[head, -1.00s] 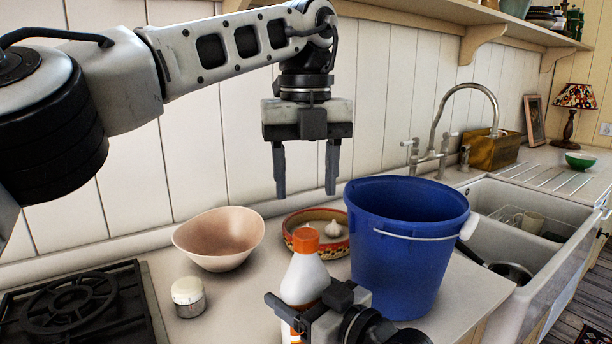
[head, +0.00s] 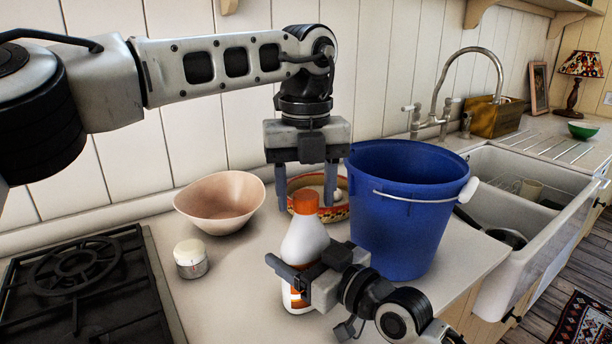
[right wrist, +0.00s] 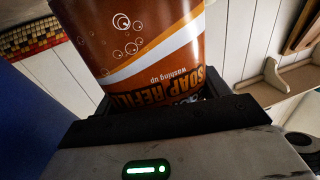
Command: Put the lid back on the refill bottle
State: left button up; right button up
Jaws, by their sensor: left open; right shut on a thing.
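The refill bottle (head: 303,241) is white with a brown and orange label and stands upright on the counter. Its label fills the top of the right wrist view (right wrist: 145,45). An orange lid (head: 305,202) shows at the bottle's top; I cannot tell how firmly it is seated. My right gripper (head: 302,272) is shut on the bottle's body. My left gripper (head: 306,203) is open, pointing down, with one finger on each side of the lid in the head view. A gap shows between each finger and the lid.
A blue bucket (head: 407,215) stands close on the right of the bottle. A patterned dish (head: 338,212) with garlic is behind. A pink bowl (head: 220,203), a small white-topped jar (head: 191,259) and a hob (head: 85,295) are left. The sink (head: 515,205) is right.

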pick_arm(q)
jog(key=c, duration=1)
jog(key=m, duration=1.4)
jog(key=shift+m, duration=0.4)
jog(key=o, duration=1.2)
jog(key=shift+c, duration=0.2)
notch_tip(320, 180, up, 12)
